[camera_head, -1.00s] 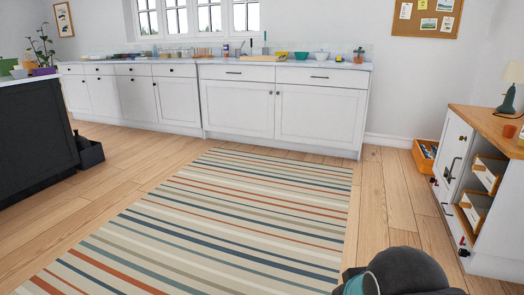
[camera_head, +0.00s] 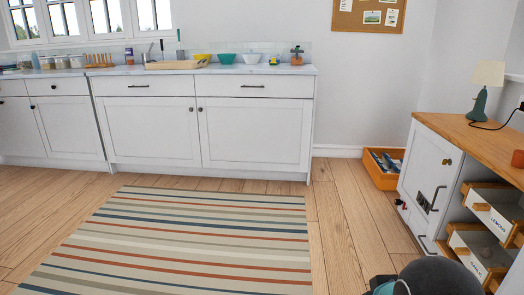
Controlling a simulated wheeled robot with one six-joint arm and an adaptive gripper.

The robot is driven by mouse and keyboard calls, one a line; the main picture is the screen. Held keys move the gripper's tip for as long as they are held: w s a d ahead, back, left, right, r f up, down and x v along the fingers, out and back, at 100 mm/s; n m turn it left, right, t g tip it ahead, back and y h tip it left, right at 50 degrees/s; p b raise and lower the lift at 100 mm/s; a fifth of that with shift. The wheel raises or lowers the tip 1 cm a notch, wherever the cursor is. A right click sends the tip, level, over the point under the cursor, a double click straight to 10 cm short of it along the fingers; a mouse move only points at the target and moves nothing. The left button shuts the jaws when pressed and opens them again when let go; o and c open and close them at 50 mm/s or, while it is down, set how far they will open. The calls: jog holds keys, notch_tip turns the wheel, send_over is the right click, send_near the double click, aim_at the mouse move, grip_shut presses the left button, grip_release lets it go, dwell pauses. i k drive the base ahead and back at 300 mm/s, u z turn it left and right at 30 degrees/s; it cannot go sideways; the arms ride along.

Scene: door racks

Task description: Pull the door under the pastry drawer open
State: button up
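A white base cabinet stands along the far wall. It has a left wide drawer (camera_head: 145,86) and a right wide drawer (camera_head: 257,86), each with a dark bar handle. Under them are a left door (camera_head: 150,132) and a right door (camera_head: 253,135), both shut, with dark round knobs near where they meet. Narrower drawers and doors continue to the left, also shut. I can read no pastry label on any of these drawers. A dark rounded part of my arm shows at the bottom right edge; my gripper is not in view, and nothing touches the doors.
A striped rug (camera_head: 190,240) lies on open floor before the cabinet. On the right, a wooden-topped white cabinet (camera_head: 432,170) has a handled door and labelled pull-out bins (camera_head: 492,208). An orange crate (camera_head: 382,172) stands on the floor behind it. Bowls and boards line the counter (camera_head: 225,70).

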aim_at(248, 133)
jog(key=i, duration=1.8)
jog(key=u, duration=0.65)
jog(key=i, duration=1.95)
jog(key=u, duration=0.45)
